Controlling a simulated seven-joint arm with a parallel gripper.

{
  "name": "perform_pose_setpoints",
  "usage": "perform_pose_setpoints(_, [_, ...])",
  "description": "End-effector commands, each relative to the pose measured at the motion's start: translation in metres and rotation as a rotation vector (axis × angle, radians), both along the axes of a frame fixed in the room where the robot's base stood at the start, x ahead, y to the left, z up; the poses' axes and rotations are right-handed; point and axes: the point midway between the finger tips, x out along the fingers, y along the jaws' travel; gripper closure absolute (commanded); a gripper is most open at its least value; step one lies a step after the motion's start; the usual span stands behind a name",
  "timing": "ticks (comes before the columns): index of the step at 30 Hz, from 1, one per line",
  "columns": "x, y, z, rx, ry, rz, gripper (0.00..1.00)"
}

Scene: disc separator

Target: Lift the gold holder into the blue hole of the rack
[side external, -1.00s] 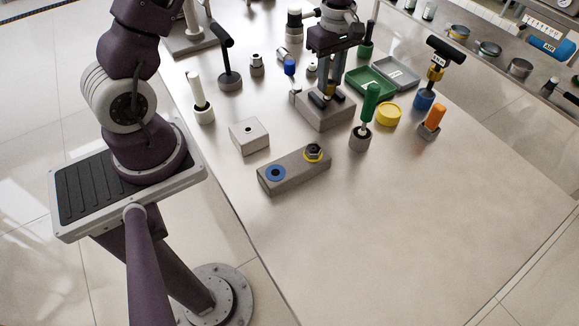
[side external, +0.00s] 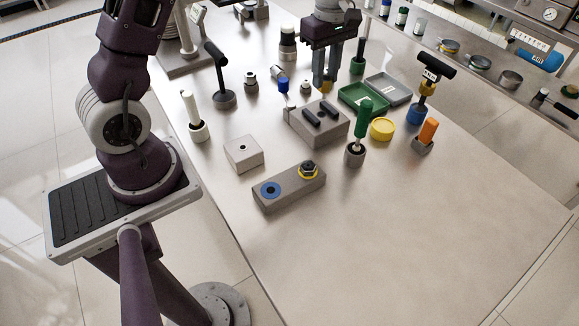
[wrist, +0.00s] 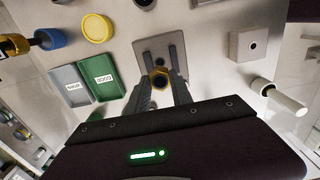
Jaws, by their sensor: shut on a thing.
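The gold holder (side external: 326,87) is pinched between the fingertips of my gripper (side external: 325,84), above the back part of a grey block with two black bars (side external: 330,128). In the wrist view the hexagonal gold holder (wrist: 160,80) shows between the fingers, in front of that block. The rack (side external: 290,193) is a grey bar nearer the camera. Its blue-ringed hole (side external: 270,190) is at the left end and looks empty. A dark nut-like piece (side external: 308,168) sits in its yellow ring at the right end.
A pale block with a hole (side external: 244,153) stands left of the rack. Green (side external: 361,98) and grey (side external: 388,90) trays lie behind. The front table is clear.

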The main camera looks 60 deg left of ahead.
Motion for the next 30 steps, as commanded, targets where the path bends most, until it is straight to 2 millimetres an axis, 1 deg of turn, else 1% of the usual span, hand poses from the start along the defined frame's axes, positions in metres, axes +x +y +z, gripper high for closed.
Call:
perform_pose_setpoints(4, [-0.004,-0.004,0.0,-0.001,0.0,-0.018,1.0])
perform_pose_setpoints(5, [-0.007,-0.008,0.0,-0.001,0.0,-0.032,1.0])
perform_pose_setpoints(8, [-0.027,-0.027,0.002,-0.002,0.001,-0.122,1.0])
perform_pose_setpoints(11, [-0.057,-0.055,0.007,-0.001,-0.001,-0.271,1.0])
perform_pose_setpoints(12, [-0.072,-0.066,0.009,0.0,-0.001,-0.341,1.0])
perform_pose_setpoints(14, [-0.096,-0.081,0.012,0.002,0.001,-0.456,1.0])
perform_pose_setpoints(15, [-0.112,-0.09,0.014,0.003,0.0,-0.535,1.0])
perform_pose_setpoints(17, [-0.138,-0.102,0.015,0.004,0.002,-0.657,1.0])
perform_pose_setpoints(18, [-0.154,-0.107,0.015,0.005,0.002,-0.735,1.0])
perform_pose_setpoints(21, [-0.186,-0.115,0.013,0.004,0.002,-0.896,1.0])
perform_pose_setpoints(22, [-0.194,-0.116,0.012,0.004,0.003,-0.931,1.0])
perform_pose_setpoints(25, [-0.209,-0.118,0.01,0.002,0.002,-1.013,1.0])
perform_pose_setpoints(27, [-0.214,-0.119,0.009,0.002,0.001,-1.038,1.0])
perform_pose_setpoints(30, [-0.216,-0.12,0.009,0.001,0.0,-1.051,1.0])
